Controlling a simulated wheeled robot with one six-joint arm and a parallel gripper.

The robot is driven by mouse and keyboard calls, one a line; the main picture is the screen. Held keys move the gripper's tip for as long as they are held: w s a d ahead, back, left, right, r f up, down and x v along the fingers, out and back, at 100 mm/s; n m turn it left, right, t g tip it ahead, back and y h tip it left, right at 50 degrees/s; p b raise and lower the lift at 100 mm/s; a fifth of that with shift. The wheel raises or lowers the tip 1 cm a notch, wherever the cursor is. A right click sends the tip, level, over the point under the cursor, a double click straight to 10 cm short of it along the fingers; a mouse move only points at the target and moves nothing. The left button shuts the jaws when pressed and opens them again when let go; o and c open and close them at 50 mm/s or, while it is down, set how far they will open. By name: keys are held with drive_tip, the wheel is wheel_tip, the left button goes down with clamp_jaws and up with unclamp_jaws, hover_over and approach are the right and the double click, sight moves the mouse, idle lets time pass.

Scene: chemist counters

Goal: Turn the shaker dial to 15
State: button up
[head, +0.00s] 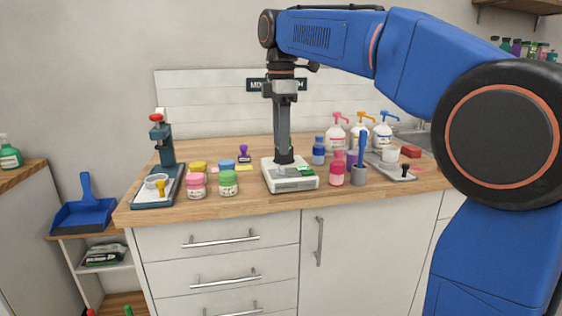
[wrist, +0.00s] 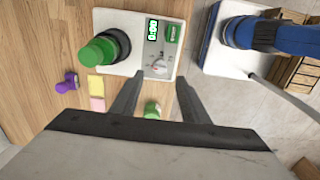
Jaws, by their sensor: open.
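The shaker is a white box on the wooden counter in the head view (head: 305,185). In the wrist view the shaker (wrist: 140,20) carries a black holder with a green-capped container (wrist: 98,52), a small green-lit display (wrist: 152,29) whose digits are too small to read surely, and a light round dial (wrist: 159,67). My gripper (head: 284,156) points straight down over the shaker. In the wrist view my gripper (wrist: 158,80) is open and empty, its two fingers apart on either side of the dial's line. Whether they touch the dial cannot be told. The dial's setting is unreadable.
Pink (head: 195,187) and green (head: 228,183) jars stand left of the shaker. A dark stand (head: 168,155) is at far left. Pump bottles line the back.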

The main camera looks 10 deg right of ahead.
sight(281, 167)
drive_tip(key=shift+f, duration=3.1)
clamp_jaws()
